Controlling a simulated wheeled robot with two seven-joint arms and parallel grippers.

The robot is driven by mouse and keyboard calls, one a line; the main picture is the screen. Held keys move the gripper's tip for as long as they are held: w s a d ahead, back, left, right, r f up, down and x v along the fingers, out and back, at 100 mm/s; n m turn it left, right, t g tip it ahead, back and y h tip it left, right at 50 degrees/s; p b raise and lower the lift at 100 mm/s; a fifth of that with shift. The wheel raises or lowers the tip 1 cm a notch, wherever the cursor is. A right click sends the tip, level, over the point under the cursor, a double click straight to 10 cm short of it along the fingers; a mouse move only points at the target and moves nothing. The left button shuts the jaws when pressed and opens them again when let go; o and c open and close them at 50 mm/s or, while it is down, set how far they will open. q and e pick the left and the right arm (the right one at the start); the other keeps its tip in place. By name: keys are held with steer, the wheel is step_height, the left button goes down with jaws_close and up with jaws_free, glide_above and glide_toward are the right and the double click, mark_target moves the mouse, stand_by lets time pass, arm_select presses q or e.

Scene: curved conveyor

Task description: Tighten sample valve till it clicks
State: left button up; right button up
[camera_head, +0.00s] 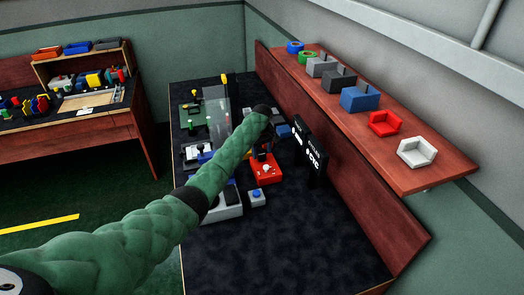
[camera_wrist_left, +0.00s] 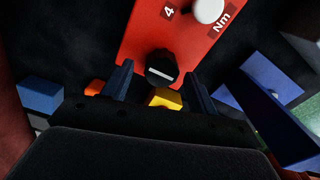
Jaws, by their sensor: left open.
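A red box (camera_head: 265,174) stands on the dark table in the head view. In the left wrist view the red box (camera_wrist_left: 185,38) is marked "4" and "Nm". It carries a black round knob (camera_wrist_left: 160,68) with a white line, and a white knob (camera_wrist_left: 208,10). No label names the sample valve. My left gripper (camera_head: 262,152) is above the red box. In the left wrist view my left gripper (camera_wrist_left: 158,76) is open, its fingers on either side of the black knob. Contact with the knob cannot be told. My right gripper is not in view.
A black display (camera_head: 311,155) stands right of the red box. A grey box with a blue button (camera_head: 257,198) is in front. A clear panel (camera_head: 216,105) and several small fixtures stand behind left. A shelf (camera_head: 440,178) overhangs the right side. The table's front is clear.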

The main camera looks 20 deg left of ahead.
arm_select(q)
steer(key=shift+s+f, duration=0.1)
steer(key=shift+f, duration=0.2)
steer(key=c, duration=1)
